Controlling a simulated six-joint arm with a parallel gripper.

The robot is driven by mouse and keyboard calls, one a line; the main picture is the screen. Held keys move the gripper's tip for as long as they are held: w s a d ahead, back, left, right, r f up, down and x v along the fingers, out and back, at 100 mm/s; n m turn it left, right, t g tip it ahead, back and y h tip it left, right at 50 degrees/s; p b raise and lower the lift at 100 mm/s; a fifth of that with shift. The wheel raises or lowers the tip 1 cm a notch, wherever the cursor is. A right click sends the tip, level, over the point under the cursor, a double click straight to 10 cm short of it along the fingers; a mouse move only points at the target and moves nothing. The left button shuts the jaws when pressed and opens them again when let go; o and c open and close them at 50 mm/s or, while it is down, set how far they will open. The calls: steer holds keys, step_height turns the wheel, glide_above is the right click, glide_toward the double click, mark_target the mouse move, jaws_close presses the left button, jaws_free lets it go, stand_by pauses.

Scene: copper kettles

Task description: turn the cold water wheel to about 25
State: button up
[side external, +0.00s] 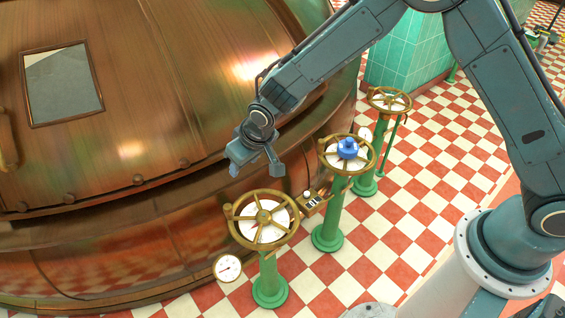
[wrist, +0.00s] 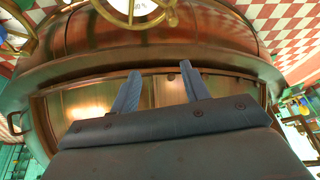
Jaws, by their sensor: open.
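Three brass handwheels on green posts stand in a row beside the copper kettle. The middle wheel (side external: 372,163) has a blue hub (side external: 347,148), likely the cold water one. The front wheel (side external: 236,232) has a brass hub over a white dial, and the back wheel (side external: 408,97) is smaller in view. My gripper (side external: 256,169) is open and empty, above and behind the front wheel, left of the blue-hubbed wheel, touching neither. In the wrist view the open fingers (wrist: 162,76) point at the copper kettle; a wheel (wrist: 128,17) is cut off at the top edge.
The copper kettle (side external: 130,190) fills the left side, close behind my gripper. A small counter box (side external: 312,203) sits between the front and middle wheels; its digits are too small to read. A round gauge (side external: 228,268) hangs low at the front. Checkered floor (side external: 420,200) is open at right.

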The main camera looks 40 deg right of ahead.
glide_toward(229, 207)
steer(key=r, duration=0.2)
steer(key=shift+s+d+f, duration=0.1)
steer(key=shift+s, duration=0.2)
steer(key=shift+f, duration=0.1)
steer(key=shift+x, duration=6.8)
jaws_close()
